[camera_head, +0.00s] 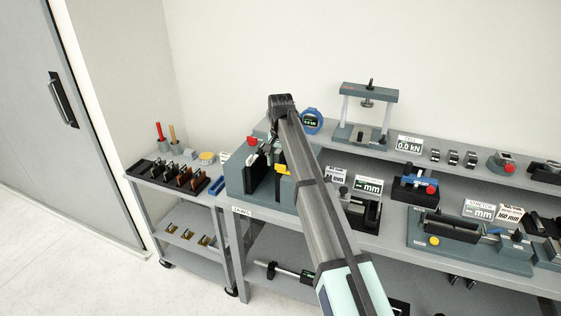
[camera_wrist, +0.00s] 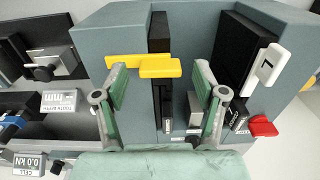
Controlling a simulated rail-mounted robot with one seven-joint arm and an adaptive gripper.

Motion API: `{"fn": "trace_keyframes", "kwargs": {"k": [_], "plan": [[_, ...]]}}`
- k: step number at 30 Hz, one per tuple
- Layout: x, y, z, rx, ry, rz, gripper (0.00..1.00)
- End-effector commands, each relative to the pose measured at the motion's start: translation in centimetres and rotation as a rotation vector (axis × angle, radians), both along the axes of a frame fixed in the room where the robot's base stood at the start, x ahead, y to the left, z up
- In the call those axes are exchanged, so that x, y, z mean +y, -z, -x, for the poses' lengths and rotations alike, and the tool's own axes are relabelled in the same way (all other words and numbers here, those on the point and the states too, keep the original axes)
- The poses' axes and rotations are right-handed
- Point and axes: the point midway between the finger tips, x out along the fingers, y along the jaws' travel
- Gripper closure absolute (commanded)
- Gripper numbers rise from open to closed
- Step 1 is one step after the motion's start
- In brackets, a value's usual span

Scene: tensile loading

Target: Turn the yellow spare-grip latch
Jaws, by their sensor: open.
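The yellow latch (camera_wrist: 158,66) is a flat, stepped bar on the face of a grey-blue block (camera_wrist: 100,32). It lies crosswise over a dark upright slot (camera_wrist: 160,30). In the head view the latch (camera_head: 281,168) shows as a small yellow piece beside my arm. My gripper (camera_wrist: 160,84) is open, with its green-padded fingers on either side of the latch's right part. The latch's left end reaches past the left fingertip. I cannot tell whether the fingers touch it. In the head view my arm hides part of the block and most of the gripper.
A red knob (camera_wrist: 263,126) and a white-tagged dark holder (camera_wrist: 268,62) are right of the gripper in the wrist view. Small displays and fixtures stand along the bench right of my arm. A side cart (camera_head: 140,182) with a dark rack (camera_head: 160,172) stands left.

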Motion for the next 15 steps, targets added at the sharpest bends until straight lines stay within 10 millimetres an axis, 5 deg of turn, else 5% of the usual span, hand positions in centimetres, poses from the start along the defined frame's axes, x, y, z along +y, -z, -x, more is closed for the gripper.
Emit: {"fn": "trace_keyframes", "kwargs": {"k": [10,15], "plan": [[0.0,0.33,0.0,0.0,0.0,0.0,0.29],[0.0,0.32,0.0,0.0,0.0,0.0,0.89]]}}
